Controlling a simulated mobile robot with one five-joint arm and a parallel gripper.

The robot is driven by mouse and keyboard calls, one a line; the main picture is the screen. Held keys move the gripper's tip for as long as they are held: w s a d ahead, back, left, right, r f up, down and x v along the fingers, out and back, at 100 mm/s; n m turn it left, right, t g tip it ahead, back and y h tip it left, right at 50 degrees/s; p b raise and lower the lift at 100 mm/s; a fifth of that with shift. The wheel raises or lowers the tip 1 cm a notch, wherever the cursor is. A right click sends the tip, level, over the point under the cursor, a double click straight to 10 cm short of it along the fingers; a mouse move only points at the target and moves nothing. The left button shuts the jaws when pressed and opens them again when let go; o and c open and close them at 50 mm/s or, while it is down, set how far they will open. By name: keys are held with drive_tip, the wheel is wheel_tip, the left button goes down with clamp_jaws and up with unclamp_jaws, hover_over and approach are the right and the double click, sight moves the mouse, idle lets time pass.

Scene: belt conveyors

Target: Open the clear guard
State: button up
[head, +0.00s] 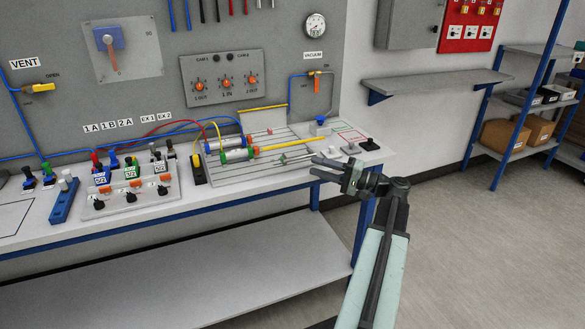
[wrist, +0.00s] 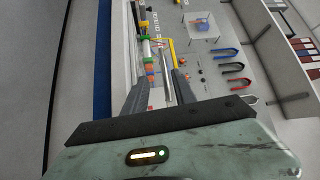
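The clear guard (head: 146,62) is a see-through panel on the grey back board at the upper left of the head view. Behind it are a blue block (head: 110,38) and an orange lever (head: 112,62) pointing down. The guard appears closed over them. It also shows small at the top of the wrist view (wrist: 208,40). My gripper (head: 314,168) is open and empty. It hovers by the bench's right end, well to the right of the guard and lower. Its two spread fingers also show in the wrist view (wrist: 155,88).
The bench (head: 240,190) carries cylinders (head: 236,155), a valve block (head: 130,195) and hoses. A knob panel (head: 222,84) and a vacuum valve (head: 316,82) are on the board. A wall shelf (head: 435,83) is at right. The floor right of the bench is clear.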

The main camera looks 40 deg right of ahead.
sight(300, 158)
drive_tip(key=x, duration=0.4)
drive_tip(key=p+x, duration=0.1)
drive_tip(key=x, duration=0.2)
drive_tip(key=shift+d+r, duration=0.3)
drive_tip(key=shift+r, duration=0.05)
clamp_jaws()
idle(1.1)
